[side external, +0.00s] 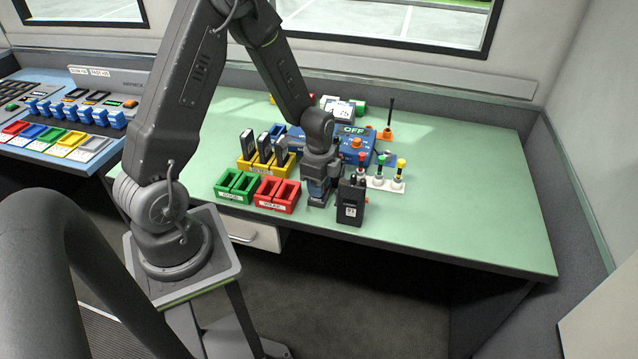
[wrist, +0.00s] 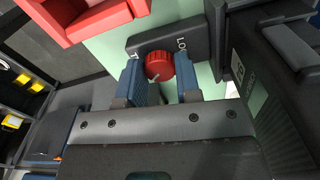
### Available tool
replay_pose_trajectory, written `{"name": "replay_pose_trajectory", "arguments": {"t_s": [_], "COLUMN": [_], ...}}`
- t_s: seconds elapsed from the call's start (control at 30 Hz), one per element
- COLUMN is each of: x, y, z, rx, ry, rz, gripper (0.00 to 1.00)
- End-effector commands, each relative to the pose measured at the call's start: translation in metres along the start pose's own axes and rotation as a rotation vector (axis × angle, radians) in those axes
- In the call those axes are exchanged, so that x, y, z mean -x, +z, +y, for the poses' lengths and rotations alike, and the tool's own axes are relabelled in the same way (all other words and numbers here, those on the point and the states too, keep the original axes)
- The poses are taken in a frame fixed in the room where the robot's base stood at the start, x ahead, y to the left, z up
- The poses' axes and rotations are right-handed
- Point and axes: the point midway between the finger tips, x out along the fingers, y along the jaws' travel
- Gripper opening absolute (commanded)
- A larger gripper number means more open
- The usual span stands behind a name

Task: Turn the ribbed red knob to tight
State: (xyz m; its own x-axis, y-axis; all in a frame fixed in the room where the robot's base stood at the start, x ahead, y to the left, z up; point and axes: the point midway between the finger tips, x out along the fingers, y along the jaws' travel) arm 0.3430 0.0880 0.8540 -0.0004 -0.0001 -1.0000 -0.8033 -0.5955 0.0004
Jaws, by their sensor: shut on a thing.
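The ribbed red knob (wrist: 158,65) shows in the wrist view on the face of a dark grey block (wrist: 150,38). White letters, "LO" with the rest hidden, stand to its right, and part of another mark shows to its left. My gripper (wrist: 160,75) has its two blue fingers on either side of the knob and is shut on it. In the side view my gripper (side external: 318,192) points down at the front of the green table (side external: 440,225); there the knob is hidden. I cannot tell the knob's exact setting.
A black handheld radio (side external: 351,203) stands close right of my gripper, and red bins (side external: 277,195) stand close left. The table's right side is clear.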

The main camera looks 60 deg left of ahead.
Motion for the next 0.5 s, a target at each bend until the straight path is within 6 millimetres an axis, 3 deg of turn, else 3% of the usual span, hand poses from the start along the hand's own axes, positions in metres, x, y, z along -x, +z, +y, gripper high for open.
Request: {"name": "replay_pose_trajectory", "arguments": {"t_s": [0.5], "x": [0.0006], "y": [0.0], "z": [-0.0003], "rx": [-0.45], "ry": [-0.001], "rz": [0.0], "gripper": [0.08]}}
